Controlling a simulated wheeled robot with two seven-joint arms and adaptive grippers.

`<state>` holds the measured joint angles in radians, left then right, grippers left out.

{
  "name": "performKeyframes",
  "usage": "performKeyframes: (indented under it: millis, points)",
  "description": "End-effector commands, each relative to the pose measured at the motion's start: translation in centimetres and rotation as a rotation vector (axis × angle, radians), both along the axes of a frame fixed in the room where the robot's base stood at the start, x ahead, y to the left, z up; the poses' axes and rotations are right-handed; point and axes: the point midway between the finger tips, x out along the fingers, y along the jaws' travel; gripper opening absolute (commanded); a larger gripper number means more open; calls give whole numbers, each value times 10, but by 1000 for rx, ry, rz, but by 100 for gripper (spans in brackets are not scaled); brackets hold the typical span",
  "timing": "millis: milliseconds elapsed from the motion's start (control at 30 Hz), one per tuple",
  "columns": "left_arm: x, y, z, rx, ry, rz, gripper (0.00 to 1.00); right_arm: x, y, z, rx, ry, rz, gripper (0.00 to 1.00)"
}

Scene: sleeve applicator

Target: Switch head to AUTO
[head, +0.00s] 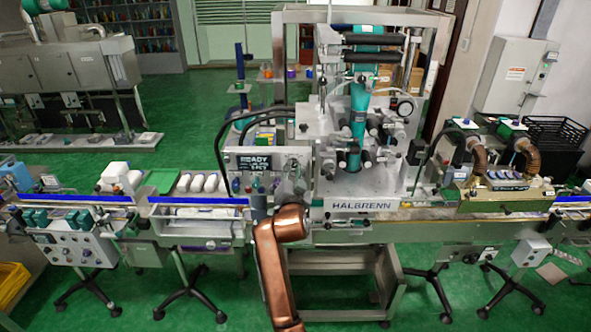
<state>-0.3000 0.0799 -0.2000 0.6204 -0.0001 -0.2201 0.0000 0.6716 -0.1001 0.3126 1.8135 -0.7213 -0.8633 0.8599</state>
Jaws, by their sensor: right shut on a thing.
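The labelling machine head (358,110) stands in the middle behind the line, above a plate marked HALBRENN (352,205). My right gripper (291,186) is at the right end of this panel, at the end of my copper-coloured arm. It is shut on a small part there, which looks like the selector switch. The gripper hides that part, so its setting cannot be read. My left gripper is not in view.
The conveyor (430,213) runs across the front of the machine. A shrink tunnel (502,193) with brown hoses stands at the right. The green floor in front is partly open between stands.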

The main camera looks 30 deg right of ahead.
Motion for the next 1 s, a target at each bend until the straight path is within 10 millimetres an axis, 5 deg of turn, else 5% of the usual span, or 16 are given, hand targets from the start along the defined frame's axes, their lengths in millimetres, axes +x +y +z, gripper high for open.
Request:
performKeyframes:
  millis: [300, 333, 567, 1000]
  points:
    - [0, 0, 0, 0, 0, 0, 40, -1, -2, -1, 2, 1, -4, 0]
    - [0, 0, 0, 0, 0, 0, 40, -1, -2, -1, 2, 1, -4, 20]
    - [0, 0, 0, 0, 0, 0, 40, 0, -1, 0, 1, 0, -1, 36]
    - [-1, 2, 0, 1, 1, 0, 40, -14, 10, -1, 2, -1, 1, 36]
